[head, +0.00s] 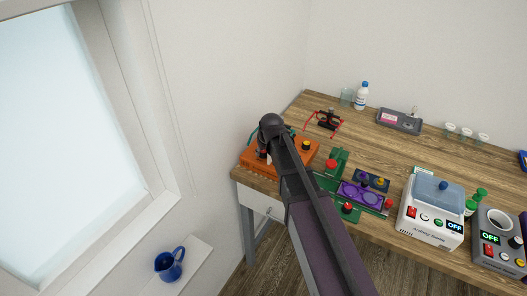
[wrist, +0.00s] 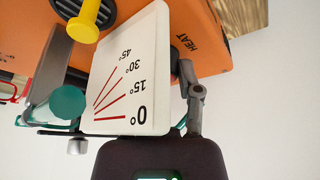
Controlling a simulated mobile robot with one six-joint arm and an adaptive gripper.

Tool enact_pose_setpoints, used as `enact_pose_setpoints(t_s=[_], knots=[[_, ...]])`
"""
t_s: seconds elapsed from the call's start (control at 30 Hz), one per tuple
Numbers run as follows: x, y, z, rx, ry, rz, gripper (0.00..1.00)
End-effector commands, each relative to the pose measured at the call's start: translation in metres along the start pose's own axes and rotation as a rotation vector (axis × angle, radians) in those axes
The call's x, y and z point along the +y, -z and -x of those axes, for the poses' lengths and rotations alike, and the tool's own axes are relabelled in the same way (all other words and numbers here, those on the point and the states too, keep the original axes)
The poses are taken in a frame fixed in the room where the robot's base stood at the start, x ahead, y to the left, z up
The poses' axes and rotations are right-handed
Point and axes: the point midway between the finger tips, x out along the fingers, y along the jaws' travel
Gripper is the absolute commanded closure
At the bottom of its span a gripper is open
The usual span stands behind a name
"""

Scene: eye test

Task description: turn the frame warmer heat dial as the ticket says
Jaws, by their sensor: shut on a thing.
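The orange frame warmer (head: 250,161) stands on the table's left end, partly hidden by my arm. Its HEAT label (wrist: 188,42) shows in the wrist view, upside down. My gripper (wrist: 135,72) is down at the warmer, with its right finger beside that label. It appears shut on the heat dial, of which only a dark edge (wrist: 174,70) shows. A white angle card (wrist: 130,75) marked 0°, 15°, 30° and 45° with red lines hides most of the dial and the space between my fingers. I cannot make out a ticket's text.
A yellow knob (wrist: 88,20) stands on the warmer near my gripper. Something teal (wrist: 68,102) is close to my left finger. Red-armed spectacles (head: 327,120) lie behind the warmer. Green and purple fixtures (head: 362,195) and a white machine (head: 432,212) stand to the right.

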Motion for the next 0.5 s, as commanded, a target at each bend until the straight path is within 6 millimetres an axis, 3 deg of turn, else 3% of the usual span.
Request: enact_pose_setpoints(t_s=[0.5], knots=[[-0.0024,-0.0011,-0.0005,-0.023,-0.172,-0.414,1.0]])
